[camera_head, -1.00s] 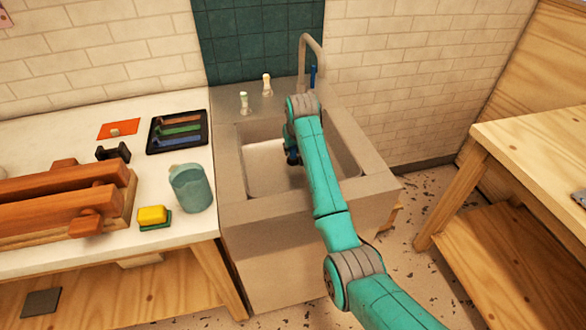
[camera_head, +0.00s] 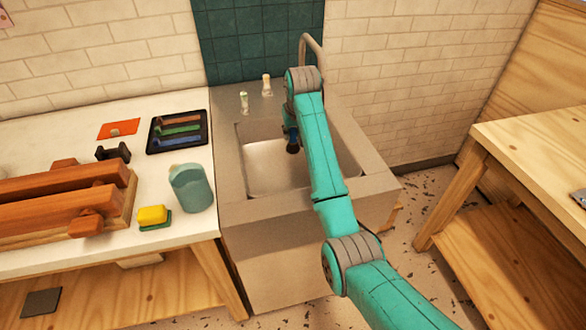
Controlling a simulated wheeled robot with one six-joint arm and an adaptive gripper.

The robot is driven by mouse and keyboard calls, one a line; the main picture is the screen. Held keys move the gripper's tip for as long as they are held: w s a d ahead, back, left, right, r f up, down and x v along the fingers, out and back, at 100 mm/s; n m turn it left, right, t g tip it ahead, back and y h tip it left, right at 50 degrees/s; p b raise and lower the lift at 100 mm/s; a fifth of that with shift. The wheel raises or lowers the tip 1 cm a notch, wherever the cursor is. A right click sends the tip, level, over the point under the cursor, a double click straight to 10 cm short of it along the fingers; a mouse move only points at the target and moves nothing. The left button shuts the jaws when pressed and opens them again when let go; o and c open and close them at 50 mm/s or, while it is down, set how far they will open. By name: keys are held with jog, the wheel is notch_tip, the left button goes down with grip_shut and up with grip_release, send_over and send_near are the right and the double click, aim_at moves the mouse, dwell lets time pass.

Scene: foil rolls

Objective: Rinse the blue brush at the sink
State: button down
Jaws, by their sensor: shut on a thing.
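The sink (camera_head: 228,180) is a beige basin with a curved metal faucet (camera_head: 309,40) at its back. My teal arm reaches over it from the lower right. My gripper (camera_head: 292,146) is a small dark shape over the basin, left of the arm's end and mostly hidden by it. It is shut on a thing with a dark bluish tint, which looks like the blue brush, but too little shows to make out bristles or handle. Whether it touches the basin I cannot tell. A black tray (camera_head: 152,148) on the left counter has reddish, green and blue strips.
On the left counter (camera_head: 195,230) stand a teal container (camera_head: 189,190), a yellow and green sponge (camera_head: 153,216), a black holder (camera_head: 113,152) and a wooden clamp (camera_head: 60,205). Two small taps (camera_head: 266,86) rise behind the basin. A wooden table (camera_head: 535,135) stands right.

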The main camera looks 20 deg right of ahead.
jog(key=shift+r, duration=2.9)
jog(key=shift+r, duration=2)
